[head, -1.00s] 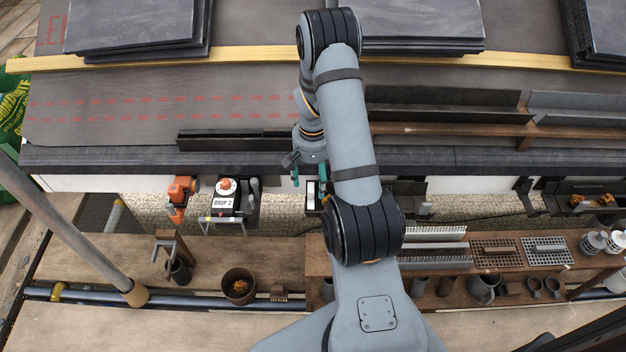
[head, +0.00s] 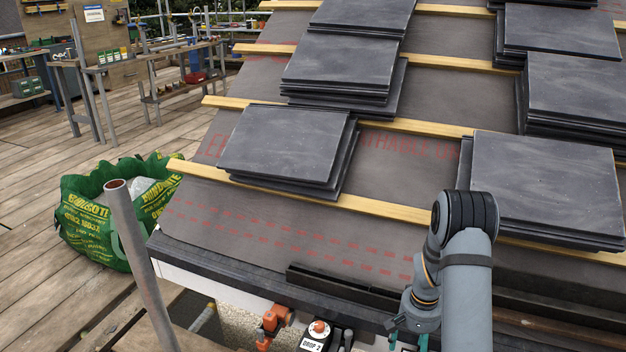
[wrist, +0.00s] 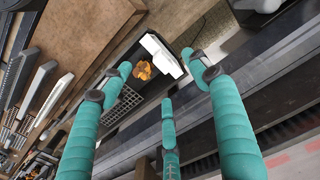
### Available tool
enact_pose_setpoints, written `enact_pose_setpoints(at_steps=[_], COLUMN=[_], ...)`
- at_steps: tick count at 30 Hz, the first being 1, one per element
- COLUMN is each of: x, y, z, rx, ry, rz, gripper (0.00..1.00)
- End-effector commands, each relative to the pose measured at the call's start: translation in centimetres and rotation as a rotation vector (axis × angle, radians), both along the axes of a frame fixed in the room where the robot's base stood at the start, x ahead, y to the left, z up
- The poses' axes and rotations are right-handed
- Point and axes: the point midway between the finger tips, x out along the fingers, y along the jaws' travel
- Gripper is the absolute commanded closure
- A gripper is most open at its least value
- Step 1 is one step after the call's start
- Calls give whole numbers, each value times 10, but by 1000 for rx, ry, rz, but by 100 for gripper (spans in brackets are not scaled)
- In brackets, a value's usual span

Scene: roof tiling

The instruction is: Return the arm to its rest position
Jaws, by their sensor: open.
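My arm stands at the lower right of the head view, in front of the roof's eave. My gripper (head: 408,344) hangs at its end beside the eave and is partly cut off by the bottom edge. In the wrist view the teal fingers of my gripper (wrist: 160,85) are spread apart with nothing held between them. Beyond the fingers lies a dark tray (wrist: 165,70) with an orange-brown item (wrist: 143,70) and a white block (wrist: 160,52); they look apart from the fingers.
Stacks of dark slates (head: 290,145) lie on the battened roof. A grey pole (head: 135,250) rises at the left near a green rubble bag (head: 85,225). An orange tool (head: 270,322) and a box marked DROP 2 (head: 315,340) sit below the eave. Wooden decking at left is open.

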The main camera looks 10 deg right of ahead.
Motion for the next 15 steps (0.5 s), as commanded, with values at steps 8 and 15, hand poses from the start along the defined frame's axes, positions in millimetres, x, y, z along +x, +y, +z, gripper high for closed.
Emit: enact_pose_setpoints(at_steps=[8,15], x=[0,0], y=[0,0], z=[-51,-71], rx=[0,0], ry=[1,-1], rz=[0,1], gripper=[39,39])
